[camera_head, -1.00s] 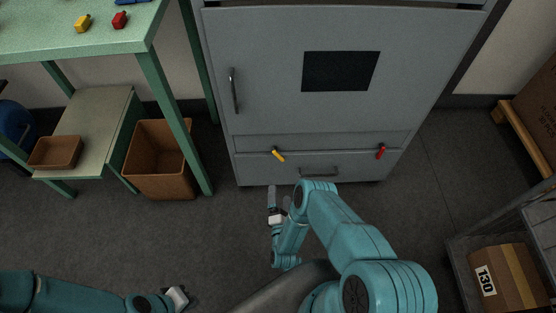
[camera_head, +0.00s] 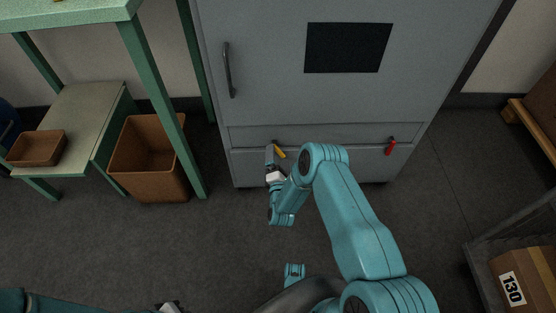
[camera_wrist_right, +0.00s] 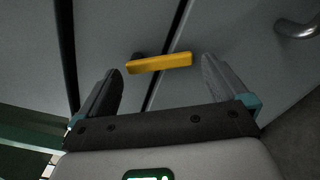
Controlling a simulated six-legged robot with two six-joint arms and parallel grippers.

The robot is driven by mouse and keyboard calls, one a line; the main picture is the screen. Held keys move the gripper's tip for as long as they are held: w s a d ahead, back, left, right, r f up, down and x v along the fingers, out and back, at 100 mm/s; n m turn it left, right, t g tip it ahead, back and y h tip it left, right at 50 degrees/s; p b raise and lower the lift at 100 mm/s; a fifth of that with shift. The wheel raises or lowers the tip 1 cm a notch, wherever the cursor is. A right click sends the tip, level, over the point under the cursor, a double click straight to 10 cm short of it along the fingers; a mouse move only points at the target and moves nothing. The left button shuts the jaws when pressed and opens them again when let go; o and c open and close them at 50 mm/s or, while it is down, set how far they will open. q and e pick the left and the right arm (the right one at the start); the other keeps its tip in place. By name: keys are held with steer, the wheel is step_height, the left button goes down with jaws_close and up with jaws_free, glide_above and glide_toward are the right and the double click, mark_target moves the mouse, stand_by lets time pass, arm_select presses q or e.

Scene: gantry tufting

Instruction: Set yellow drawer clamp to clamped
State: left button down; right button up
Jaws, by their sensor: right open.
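The yellow drawer clamp (camera_head: 279,152) is a small yellow lever on the front of the grey cabinet, at the left of the drawer (camera_head: 325,165). In the head view it slants down to the right. In the right wrist view the yellow clamp (camera_wrist_right: 160,63) lies crosswise ahead of the jaws, over the seam beside the drawer front. My right gripper (camera_head: 275,157) is open and empty, with a finger on either side of the clamp's line; it also shows in the right wrist view (camera_wrist_right: 162,88). My left gripper (camera_head: 170,308) is barely in view at the bottom edge.
A red clamp (camera_head: 391,146) sits at the drawer's right. The drawer handle (camera_wrist_right: 297,28) shows at the right wrist view's upper right. A brown bin (camera_head: 150,160) and green table leg (camera_head: 165,110) stand to the left. Open floor lies before the cabinet.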

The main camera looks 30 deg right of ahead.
steer(key=shift+w+d, duration=0.3)
steer(key=shift+w, duration=0.15)
steer(key=shift+c, duration=0.3)
steer(key=c, duration=1.3)
steer(key=shift+o, duration=0.2)
